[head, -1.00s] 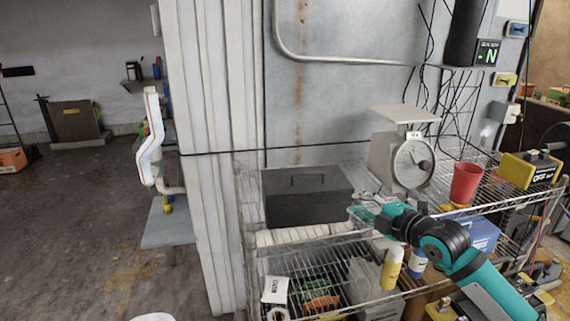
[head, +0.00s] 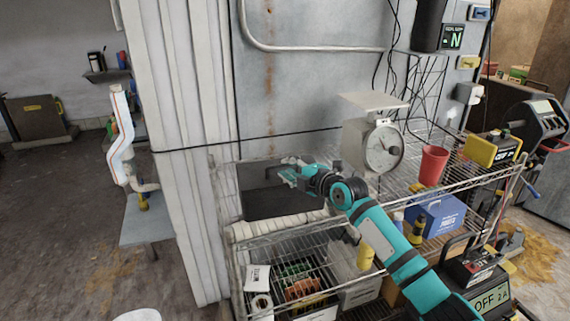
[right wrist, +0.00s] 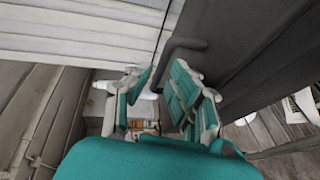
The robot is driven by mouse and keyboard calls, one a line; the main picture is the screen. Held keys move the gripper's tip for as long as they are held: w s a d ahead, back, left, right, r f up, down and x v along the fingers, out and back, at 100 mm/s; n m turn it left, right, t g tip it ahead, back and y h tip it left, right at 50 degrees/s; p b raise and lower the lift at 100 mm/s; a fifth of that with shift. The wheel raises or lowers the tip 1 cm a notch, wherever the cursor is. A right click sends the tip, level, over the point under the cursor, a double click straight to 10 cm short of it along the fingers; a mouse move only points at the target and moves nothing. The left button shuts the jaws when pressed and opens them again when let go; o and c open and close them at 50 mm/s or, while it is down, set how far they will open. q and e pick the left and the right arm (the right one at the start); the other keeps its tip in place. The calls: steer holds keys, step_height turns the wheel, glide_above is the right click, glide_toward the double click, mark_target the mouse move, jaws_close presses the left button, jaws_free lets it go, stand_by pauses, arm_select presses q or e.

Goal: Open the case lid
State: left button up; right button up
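The case's dark handle (right wrist: 184,45) shows just past the fingertips, close to the right-hand finger. I cannot tell whether they touch. My left gripper is not in view.
A dial scale (head: 374,146) and a red cup (head: 432,165) stand right of the case on the shelf. A blue box (head: 436,216) and bins are on the lower shelf. A white ribbed panel (head: 185,150) rises just left of the case.

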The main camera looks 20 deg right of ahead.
steer(key=shift+x, duration=1.1)
jaws_close()
